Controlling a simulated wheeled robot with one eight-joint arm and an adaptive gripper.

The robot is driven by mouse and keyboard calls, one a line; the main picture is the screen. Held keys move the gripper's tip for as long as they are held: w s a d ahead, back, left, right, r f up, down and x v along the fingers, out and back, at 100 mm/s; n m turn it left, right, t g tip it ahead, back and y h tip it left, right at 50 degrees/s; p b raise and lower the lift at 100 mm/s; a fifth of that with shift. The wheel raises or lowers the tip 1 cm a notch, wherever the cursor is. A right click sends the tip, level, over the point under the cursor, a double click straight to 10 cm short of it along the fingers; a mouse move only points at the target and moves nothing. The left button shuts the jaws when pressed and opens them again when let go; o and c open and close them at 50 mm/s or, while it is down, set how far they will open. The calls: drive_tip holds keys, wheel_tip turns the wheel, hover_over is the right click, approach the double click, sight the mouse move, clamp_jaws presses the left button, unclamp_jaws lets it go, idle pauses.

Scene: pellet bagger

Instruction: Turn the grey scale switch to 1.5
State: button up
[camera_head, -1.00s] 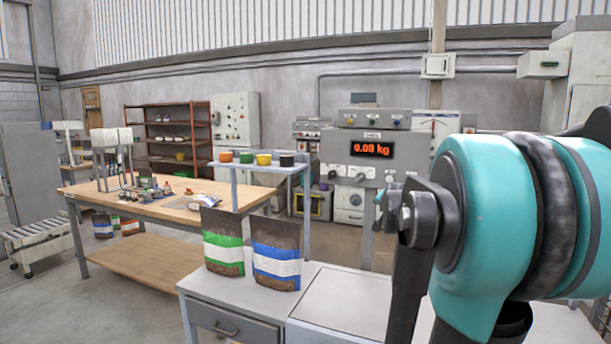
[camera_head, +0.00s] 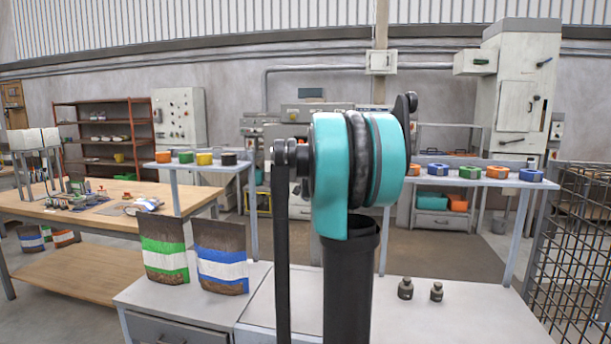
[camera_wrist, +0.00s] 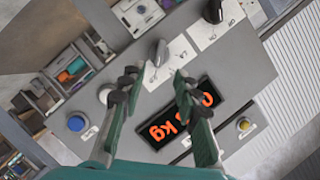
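In the wrist view, the grey scale panel (camera_wrist: 148,97) is seen turned around, with a red-orange kg display (camera_wrist: 182,116) whose digits are partly covered by a finger. A dark grey knob (camera_wrist: 158,52) stands beside a white numbered plate (camera_wrist: 172,62). A second dark knob (camera_wrist: 213,11) sits by another plate (camera_wrist: 214,24). I cannot tell which knob is the scale switch or read its setting. My gripper (camera_wrist: 155,76) is open and empty, its fingers pointing toward the first knob, apparently not touching it.
A blue button (camera_wrist: 77,123), a yellow button (camera_wrist: 243,124) and a white round button (camera_wrist: 105,94) are also on the panel. In the head view, two bags (camera_head: 221,258) stand on the near bench (camera_head: 420,322). A wire cage (camera_head: 575,240) is at right.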

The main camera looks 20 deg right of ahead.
drive_tip(key=x, duration=0.8)
drive_tip(key=shift+d, duration=0.1)
clamp_jaws()
